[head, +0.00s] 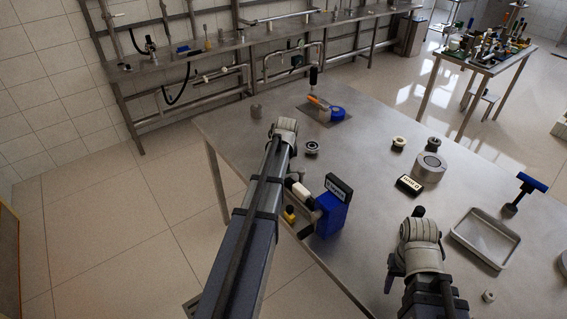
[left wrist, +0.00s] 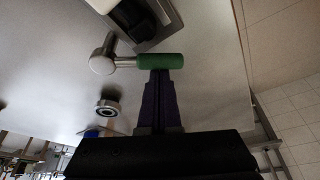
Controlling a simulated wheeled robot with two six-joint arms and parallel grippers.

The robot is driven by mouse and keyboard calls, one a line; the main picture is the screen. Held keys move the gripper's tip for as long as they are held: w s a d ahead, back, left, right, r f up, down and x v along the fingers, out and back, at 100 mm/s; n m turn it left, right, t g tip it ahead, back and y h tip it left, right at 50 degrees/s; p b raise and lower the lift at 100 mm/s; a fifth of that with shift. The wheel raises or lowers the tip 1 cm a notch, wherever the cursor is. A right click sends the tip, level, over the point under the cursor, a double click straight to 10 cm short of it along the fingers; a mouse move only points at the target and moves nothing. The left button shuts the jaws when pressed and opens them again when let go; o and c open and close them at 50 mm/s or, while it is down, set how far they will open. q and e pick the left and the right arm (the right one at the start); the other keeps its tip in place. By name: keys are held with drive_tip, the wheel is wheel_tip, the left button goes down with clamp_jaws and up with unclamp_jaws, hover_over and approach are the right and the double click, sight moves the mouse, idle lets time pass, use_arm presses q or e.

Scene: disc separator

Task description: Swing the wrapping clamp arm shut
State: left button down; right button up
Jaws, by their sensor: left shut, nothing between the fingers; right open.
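In the left wrist view a metal arm with a green grip (left wrist: 160,61) runs sideways from a round steel pivot (left wrist: 103,62); I take it for the clamp arm. My left gripper (left wrist: 161,74) is shut and empty. Its dark fingertips are right at the edge of the green grip; whether they touch it I cannot tell. In the head view my left arm hides its gripper, and I cannot make out the green grip. My right gripper (head: 392,272) is open and partly hidden at the table's front edge, well away from the clamp arm.
A steel-edged plate with a black part (left wrist: 140,18) lies behind the grip. A ring-shaped bearing (left wrist: 107,107) is nearby. On the table (head: 370,160) are a blue box (head: 331,214), a round metal block (head: 429,168) and a shallow tray (head: 462,240). The table middle is mostly clear.

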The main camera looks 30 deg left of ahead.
use_arm(q)
drive_tip(key=n, duration=0.1)
drive_tip(key=s+d+n, duration=0.1)
drive_tip(key=n, duration=0.1)
drive_tip(key=shift+s+g+y, duration=0.3)
drive_tip(key=shift+g+y, duration=0.1)
drive_tip(key=shift+s+d, duration=0.55)
drive_tip(key=shift+d, duration=0.05)
drive_tip(key=shift+s+d, duration=0.1)
